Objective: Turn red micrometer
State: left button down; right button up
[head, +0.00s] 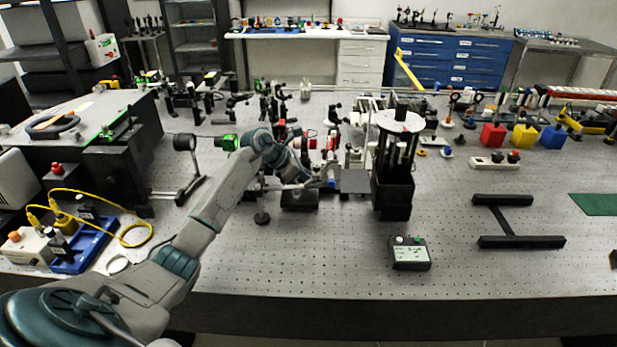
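My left arm reaches in from the lower left, and its wrist bends down among the small optics at the middle of the bench. My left gripper (308,184) is small and dark there, and I cannot tell whether its fingers are open or shut. Small red parts (331,156) show just behind and to the right of it, among silver and black mounts. I cannot tell which of them is the red micrometer, or whether the gripper touches it. A small blue part (331,183) is close to the gripper's right side. My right gripper is not in view.
A black post tower with a round white top (398,122) stands right of the gripper. A handheld box with a display (409,253) lies in front. Red (493,136), yellow and blue blocks stand at the right. The front of the perforated bench is mostly clear.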

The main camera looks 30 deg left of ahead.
pick_arm(q)
jog(key=shift+f+n+t+y, duration=0.1)
jog(key=shift+n+t+y, duration=0.3)
jog(key=shift+n, duration=0.2)
jog(key=shift+n+t+y+b, duration=0.3)
jog(key=shift+n+y, duration=0.3)
jog(key=shift+n, duration=0.2)
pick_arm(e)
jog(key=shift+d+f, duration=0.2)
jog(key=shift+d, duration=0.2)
pick_arm(q)
jog(key=c, duration=1.3)
grip_release()
jog(key=shift+c, duration=0.2)
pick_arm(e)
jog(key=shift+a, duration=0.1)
